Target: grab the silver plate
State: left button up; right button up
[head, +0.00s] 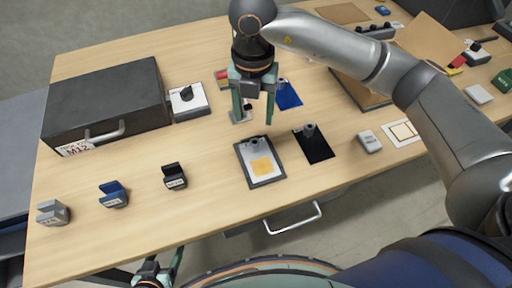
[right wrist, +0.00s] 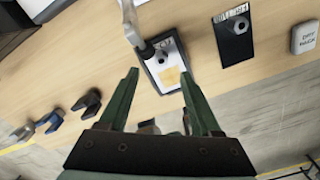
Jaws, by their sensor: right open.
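The silver plate (head: 246,152) lies flat near the front middle of the table, with a dark border, a small round knob at its far end and a yellow square on its face. It also shows in the right wrist view (right wrist: 155,70), beyond the fingertips. My right gripper (head: 253,112) is open and empty, fingers pointing down, above the table and behind the plate in the head view. Its two fingers are spread wide in the right wrist view (right wrist: 160,76). My left gripper (head: 157,268) shows only partly at the bottom edge; its jaw opening is unclear.
A black plate (head: 316,150) lies right of the silver one, and a blue plate (head: 289,96) behind. A small grey stand (head: 239,117) is by my right gripper. A dark case (head: 108,98) stands left. Several small holders, including a black one (head: 174,180), line the front left.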

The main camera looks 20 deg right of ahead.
aim_at(255, 141)
notch_tip(255, 141, down, 4)
jog(key=shift+r, duration=0.15)
jog(key=shift+s+f, duration=0.15)
jog(key=shift+f, duration=1.25)
jog(key=shift+s+f, duration=0.1)
jog(key=shift+f, duration=1.25)
jog(key=shift+c, duration=0.2)
grip_shut()
